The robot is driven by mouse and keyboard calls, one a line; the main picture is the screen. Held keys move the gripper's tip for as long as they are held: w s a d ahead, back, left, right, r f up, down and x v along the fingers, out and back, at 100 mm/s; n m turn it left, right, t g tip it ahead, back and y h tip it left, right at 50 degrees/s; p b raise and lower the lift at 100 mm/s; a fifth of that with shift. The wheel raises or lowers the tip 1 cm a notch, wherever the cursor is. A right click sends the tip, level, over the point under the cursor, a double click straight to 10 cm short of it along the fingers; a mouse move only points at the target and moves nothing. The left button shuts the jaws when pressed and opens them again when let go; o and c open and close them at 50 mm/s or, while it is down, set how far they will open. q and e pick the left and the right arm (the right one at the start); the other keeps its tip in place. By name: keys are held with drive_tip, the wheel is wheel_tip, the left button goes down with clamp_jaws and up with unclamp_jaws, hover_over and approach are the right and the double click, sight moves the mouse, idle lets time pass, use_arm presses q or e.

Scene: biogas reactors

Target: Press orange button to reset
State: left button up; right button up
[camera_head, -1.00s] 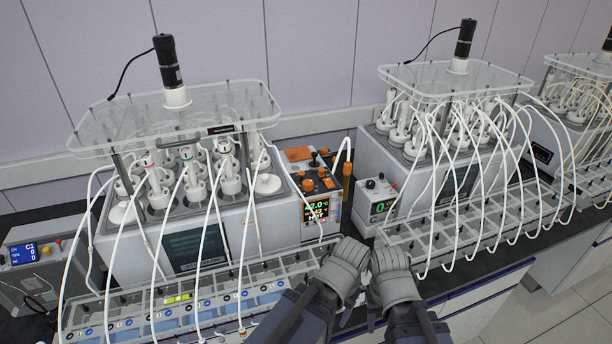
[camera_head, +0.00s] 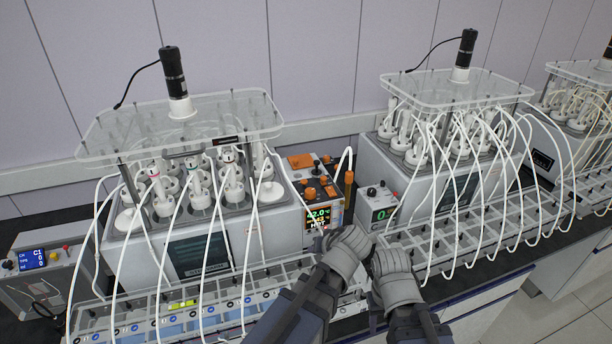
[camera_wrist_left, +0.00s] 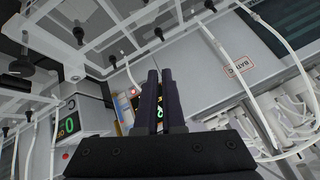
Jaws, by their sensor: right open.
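The first reactor's control panel (camera_head: 318,197) carries several orange knobs or buttons (camera_head: 309,193), a flat orange pad (camera_head: 300,161) and a lit screen (camera_head: 318,216) reading about 42.0 °C and HOT. I cannot tell which orange part is the reset button. My left gripper (camera_head: 350,243) is just below the screen, overlapping its lower edge in the head view. In the left wrist view its fingers (camera_wrist_left: 160,78) are together and empty, pointing toward the panel, which they partly hide. My right gripper (camera_head: 389,262) is beside it to the right; its fingers are hard to see.
A small box with a green digit (camera_head: 377,207) and an orange-brown tube (camera_head: 349,188) stand right of the panel. Clear racks with white hoses (camera_head: 455,235) line the front. A box with a blue screen (camera_head: 38,257) is at far left.

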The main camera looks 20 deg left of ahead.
sight(306, 180)
use_arm(q)
drive_tip(key=w+r+t, duration=0.1)
drive_tip(key=w+r, duration=0.1)
drive_tip(key=w+a+r+n+t+y, duration=0.1)
drive_tip(key=w+r, duration=0.1)
drive_tip(key=w+a+r+n+t+p, duration=0.1)
drive_tip(key=w+r, duration=0.1)
drive_tip(key=shift+a+r+y, duration=0.2)
drive_tip(key=shift+r+y, duration=0.15)
drive_tip(key=shift+y, duration=0.05)
clamp_jaws()
drive_tip(key=w+r+n+t+y+p, duration=0.1)
drive_tip(key=w+r+n+t, duration=0.1)
drive_tip(key=w+r+t, duration=0.2)
wheel_tip(306, 180, up, 4)
drive_tip(key=shift+w+a+f, duration=0.15)
drive_tip(key=shift+w+a, duration=0.1)
drive_tip(key=shift+w, duration=0.6)
drive_tip(key=shift+f, duration=0.1)
